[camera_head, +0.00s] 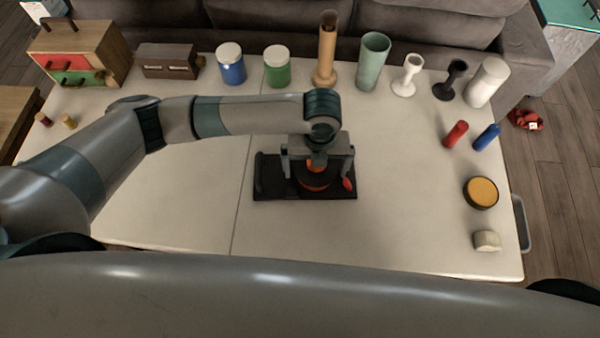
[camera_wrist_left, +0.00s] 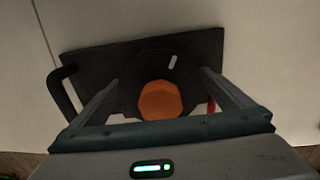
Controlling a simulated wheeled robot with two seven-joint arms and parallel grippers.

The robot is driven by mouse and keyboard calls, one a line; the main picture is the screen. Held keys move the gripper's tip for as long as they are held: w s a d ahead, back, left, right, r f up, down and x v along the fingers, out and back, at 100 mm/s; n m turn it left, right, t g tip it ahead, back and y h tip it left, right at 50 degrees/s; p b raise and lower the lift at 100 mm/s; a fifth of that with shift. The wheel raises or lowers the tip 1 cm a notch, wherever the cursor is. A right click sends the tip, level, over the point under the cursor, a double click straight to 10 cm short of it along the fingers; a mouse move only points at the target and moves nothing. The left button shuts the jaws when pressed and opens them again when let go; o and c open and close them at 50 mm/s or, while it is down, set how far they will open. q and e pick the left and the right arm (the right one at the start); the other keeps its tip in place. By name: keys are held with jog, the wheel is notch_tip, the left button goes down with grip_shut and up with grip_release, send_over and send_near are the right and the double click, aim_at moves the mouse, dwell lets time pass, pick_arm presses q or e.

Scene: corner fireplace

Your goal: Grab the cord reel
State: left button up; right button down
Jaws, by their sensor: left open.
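The cord reel (camera_head: 314,178) has a black round body with an orange centre and sits on a dark rectangular base (camera_head: 275,187) on the white table. It also shows in the left wrist view (camera_wrist_left: 160,100), where the black flange surrounds the orange hub. My left gripper (camera_head: 318,170) is above the reel, pointing down, with its open fingers on either side of it. In the wrist view the fingers (camera_wrist_left: 165,95) lie left and right of the reel; I cannot tell whether they touch it. A red part (camera_head: 348,184) shows at the base's right side. My right gripper is out of view.
A row of jars, vases and candle holders (camera_head: 406,76) lines the table's back edge. A red cylinder (camera_head: 455,134), a blue cylinder (camera_head: 487,137), a yellow-topped round tin (camera_head: 481,192) and a pale block (camera_head: 487,240) are at the right.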

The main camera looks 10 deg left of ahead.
pick_arm(q)
jog(key=shift+c, duration=0.6)
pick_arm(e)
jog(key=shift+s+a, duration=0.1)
pick_arm(q)
jog(key=c, duration=1)
jog(key=shift+c, duration=1.1)
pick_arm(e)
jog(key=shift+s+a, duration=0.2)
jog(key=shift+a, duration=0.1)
pick_arm(q)
jog(key=shift+r, duration=0.1)
